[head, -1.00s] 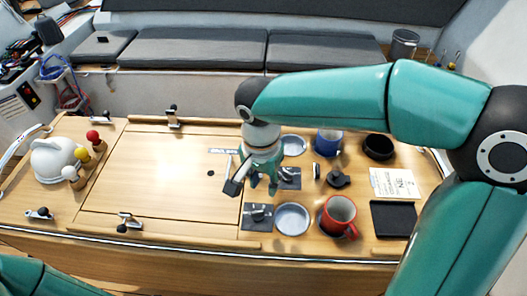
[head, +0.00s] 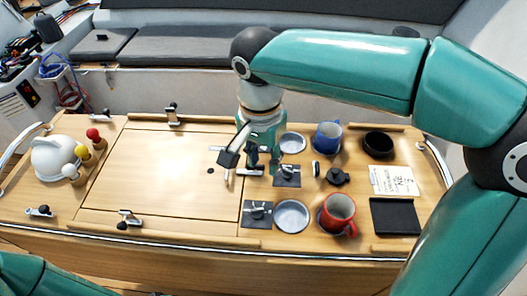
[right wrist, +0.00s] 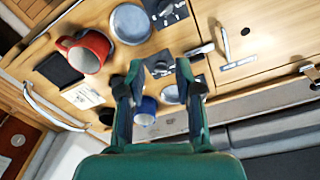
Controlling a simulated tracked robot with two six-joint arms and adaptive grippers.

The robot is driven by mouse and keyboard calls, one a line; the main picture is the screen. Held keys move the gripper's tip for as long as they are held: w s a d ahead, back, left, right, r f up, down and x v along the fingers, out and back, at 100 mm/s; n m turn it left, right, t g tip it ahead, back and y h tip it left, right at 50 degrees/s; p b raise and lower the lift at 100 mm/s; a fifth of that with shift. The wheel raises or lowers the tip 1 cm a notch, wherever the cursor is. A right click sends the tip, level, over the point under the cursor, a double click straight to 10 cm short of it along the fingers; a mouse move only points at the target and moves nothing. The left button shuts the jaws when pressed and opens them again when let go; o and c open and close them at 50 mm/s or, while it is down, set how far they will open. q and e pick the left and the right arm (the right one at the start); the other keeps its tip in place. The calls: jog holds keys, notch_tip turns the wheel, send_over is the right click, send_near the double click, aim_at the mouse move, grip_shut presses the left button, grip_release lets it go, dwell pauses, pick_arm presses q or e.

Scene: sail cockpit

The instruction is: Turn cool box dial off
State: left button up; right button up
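Small dark square plates with silver knobs sit in a row beside the hatch lid. The near plate (head: 257,215) and the middle plate (head: 288,178) show in the head view. They also show in the right wrist view, as a near plate (right wrist: 166,13) and a middle plate (right wrist: 158,65). Part of a further dark plate shows by the right finger there. I cannot read which is the cool box dial. My right gripper (head: 250,160) is open and empty, above the far end of the row; its fingers (right wrist: 160,88) are spread. My left gripper is out of view.
A red mug (head: 338,213), a blue mug (head: 328,137), round dishes (head: 292,216) and a black tray (head: 395,217) stand right of the plates. A white kettle-like dome (head: 52,157) and coloured knobs stand left. The hatch lid (head: 150,175) is clear.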

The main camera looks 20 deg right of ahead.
jog(key=shift+r, duration=0.8)
jog(key=shift+r, duration=0.1)
notch_tip(320, 180, up, 12)
jog(key=shift+a, duration=0.25)
dwell(0.5)
jog(key=m+b, duration=1)
jog(key=b, duration=0.1)
send_over(259, 209)
notch_tip(259, 209, down, 15)
notch_tip(259, 209, down, 16)
jog(key=shift+f+b, duration=0.25)
jog(key=shift+b, duration=0.7)
